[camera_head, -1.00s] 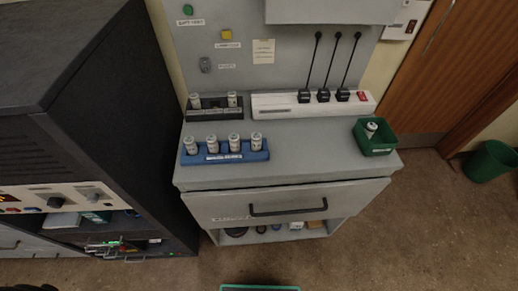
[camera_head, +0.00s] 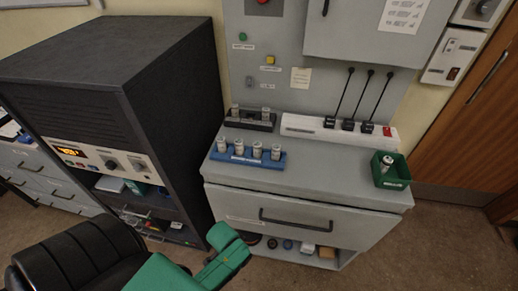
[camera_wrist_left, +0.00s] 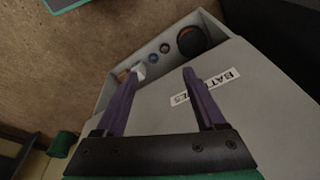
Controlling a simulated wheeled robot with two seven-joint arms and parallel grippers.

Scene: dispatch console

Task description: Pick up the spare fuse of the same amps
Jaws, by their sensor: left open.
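Several white cylindrical spare fuses, one of them (camera_head: 257,150), stand upright in a blue rack (camera_head: 232,158) on the grey console's worktop. Their amp markings are too small to read. Behind it, a black holder (camera_head: 262,125) carries two similar fuses (camera_head: 265,113). Another fuse (camera_head: 387,161) leans in a green bin (camera_head: 394,184) at the right. My left arm comes in low in the head view, below and in front of the worktop. In the left wrist view my left gripper (camera_wrist_left: 160,78) is open and empty, facing the labelled drawer front (camera_wrist_left: 225,105). My right gripper is not seen.
A grey drawer with a dark handle (camera_head: 295,222) sits under the worktop, above an open shelf holding small items (camera_head: 307,248). A tall black cabinet (camera_head: 172,125) stands left. A white power strip (camera_head: 305,128) with plugs lies behind. The worktop's middle is clear.

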